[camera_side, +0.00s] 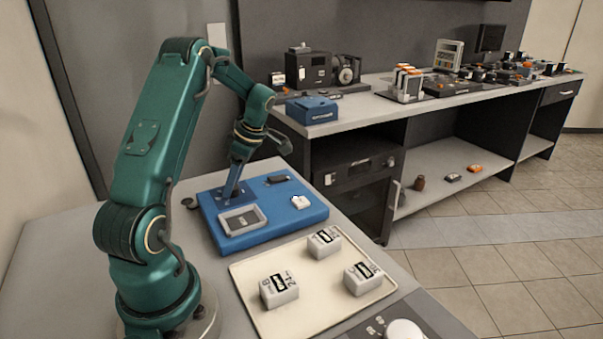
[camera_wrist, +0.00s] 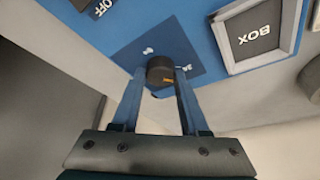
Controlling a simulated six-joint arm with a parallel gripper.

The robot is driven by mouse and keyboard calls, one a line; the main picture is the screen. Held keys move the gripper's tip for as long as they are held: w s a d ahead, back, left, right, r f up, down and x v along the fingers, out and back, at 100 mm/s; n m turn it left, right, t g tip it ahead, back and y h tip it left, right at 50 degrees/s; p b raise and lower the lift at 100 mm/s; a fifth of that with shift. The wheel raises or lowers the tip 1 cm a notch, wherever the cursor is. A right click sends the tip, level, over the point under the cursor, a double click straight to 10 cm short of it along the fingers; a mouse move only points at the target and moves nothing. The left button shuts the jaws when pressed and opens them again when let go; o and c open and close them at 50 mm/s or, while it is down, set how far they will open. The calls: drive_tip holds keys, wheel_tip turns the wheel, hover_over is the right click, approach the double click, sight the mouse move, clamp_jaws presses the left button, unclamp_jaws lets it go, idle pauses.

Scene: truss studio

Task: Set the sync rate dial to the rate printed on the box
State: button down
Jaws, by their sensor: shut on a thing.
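A blue panel (camera_side: 285,219) lies on the table. My gripper (camera_side: 233,190) points down at its far left corner, shut on the round dark dial (camera_wrist: 160,72), one finger on each side. An orange mark shows on the dial, near the digits printed on the dark blue plate (camera_wrist: 190,50); I cannot read the setting surely. A grey frame marked BOX (camera_side: 243,219) on the panel looks empty; it also shows in the wrist view (camera_wrist: 255,36). White boxes (camera_side: 279,289), (camera_side: 324,242) and (camera_side: 362,278) with printed labels stand on a cream tray (camera_side: 310,313); one seems to read 24.
A black switch piece (camera_side: 277,179) and a small white block (camera_side: 300,202) sit on the panel. A dark unit with a white round knob (camera_side: 403,330) is at the front right. A workbench (camera_side: 350,112) with equipment stands behind.

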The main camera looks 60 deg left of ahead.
drive_tip(key=m+t+y, duration=0.1)
drive_tip(key=m, duration=0.3)
drive_tip(key=shift+d, duration=0.15)
drive_tip(key=m+t, duration=0.1)
drive_tip(key=m, duration=0.3)
drive_tip(key=shift+s+m+t+y, duration=0.2)
drive_tip(key=shift+m+t+y, duration=0.1)
drive_tip(key=shift+m+t, duration=0.1)
drive_tip(key=m+t, duration=0.2)
drive_tip(key=m, duration=0.4)
drive_tip(key=shift+s, duration=0.15)
drive_tip(key=shift+m+t, duration=0.5)
drive_tip(key=shift+m, duration=0.4)
drive_tip(key=shift+m+h, duration=0.4)
drive_tip(key=shift+m, duration=0.1)
drive_tip(key=shift+c, duration=2.1)
unclamp_jaws()
drive_tip(key=shift+n+y, duration=0.3)
drive_tip(key=shift+n, duration=0.8)
